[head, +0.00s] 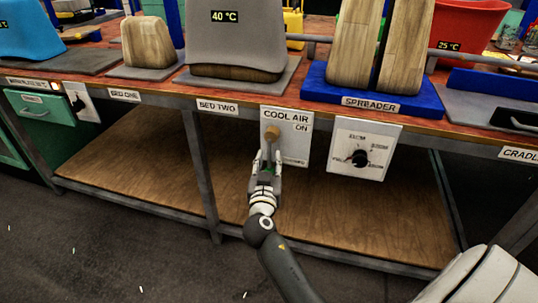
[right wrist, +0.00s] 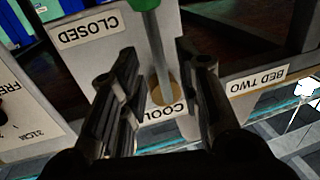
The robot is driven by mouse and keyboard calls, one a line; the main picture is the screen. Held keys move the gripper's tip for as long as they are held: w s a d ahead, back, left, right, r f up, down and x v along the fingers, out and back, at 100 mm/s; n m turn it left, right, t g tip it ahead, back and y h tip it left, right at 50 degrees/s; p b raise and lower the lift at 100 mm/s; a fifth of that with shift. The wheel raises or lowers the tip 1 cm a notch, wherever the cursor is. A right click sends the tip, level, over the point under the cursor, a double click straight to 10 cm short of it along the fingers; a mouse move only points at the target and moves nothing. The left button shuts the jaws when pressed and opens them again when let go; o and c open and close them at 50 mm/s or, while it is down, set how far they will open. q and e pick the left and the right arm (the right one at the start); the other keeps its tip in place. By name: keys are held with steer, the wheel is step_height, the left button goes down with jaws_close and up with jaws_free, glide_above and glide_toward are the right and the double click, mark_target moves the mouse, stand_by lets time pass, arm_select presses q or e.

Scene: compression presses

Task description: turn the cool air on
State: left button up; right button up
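The cool air panel (head: 298,148) is a grey plate under the front edge of the bench, labelled COOL AIR with ON at its upper right. Its tan round pivot (head: 271,132) shows in the head view. In the upside-down right wrist view, the lever (right wrist: 146,5) has a green grip and runs from the tan pivot (right wrist: 162,88) towards the CLOSED label (right wrist: 88,30), so it hangs down. My right gripper (head: 267,160) is in front of the lever. Its fingers (right wrist: 157,62) are open on either side of the lever, with gaps visible. My left gripper is not in view.
A dial panel (head: 362,148) hangs to the right of the cool air panel. The bench front (head: 232,101) is just above, with the blue spreader base (head: 375,97) on top. A wooden lower shelf (head: 135,165) lies below; a bench leg (head: 199,170) stands left.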

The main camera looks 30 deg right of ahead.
mark_target(269, 156)
steer(key=shift+x, duration=1.85)
jaws_close()
